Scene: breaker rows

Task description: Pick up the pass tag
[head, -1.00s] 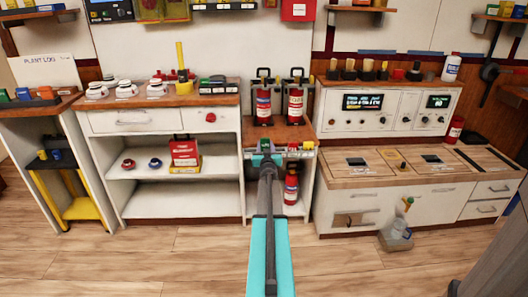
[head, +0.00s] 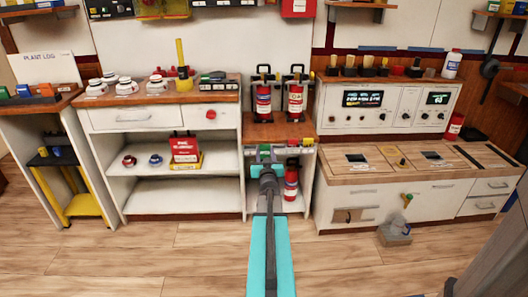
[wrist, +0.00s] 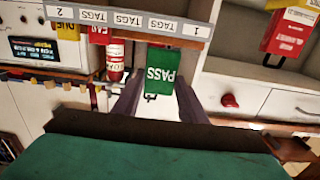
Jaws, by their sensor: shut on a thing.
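The pass tag (wrist: 163,72) is a green tag marked PASS, upside down in the wrist view, with a small dark loop at its lower end there. My gripper (wrist: 160,95) is shut on it, with one dark finger on each side. In the head view my gripper (head: 266,165) is in front of the upper part of the open middle bay; I cannot clearly tell the tag there. A grey rail (wrist: 130,20) labelled TAGS shows right at the tag's upper edge in the wrist view; I cannot tell whether they touch.
A red tag (wrist: 98,34) and a yellow tag (wrist: 66,29) are beside the pass tag. Red extinguishers (head: 263,98) stand on the shelf above, and another extinguisher (head: 291,183) is inside the bay. A cabinet (head: 178,190) is left and a console (head: 385,110) right. Open floor is in front.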

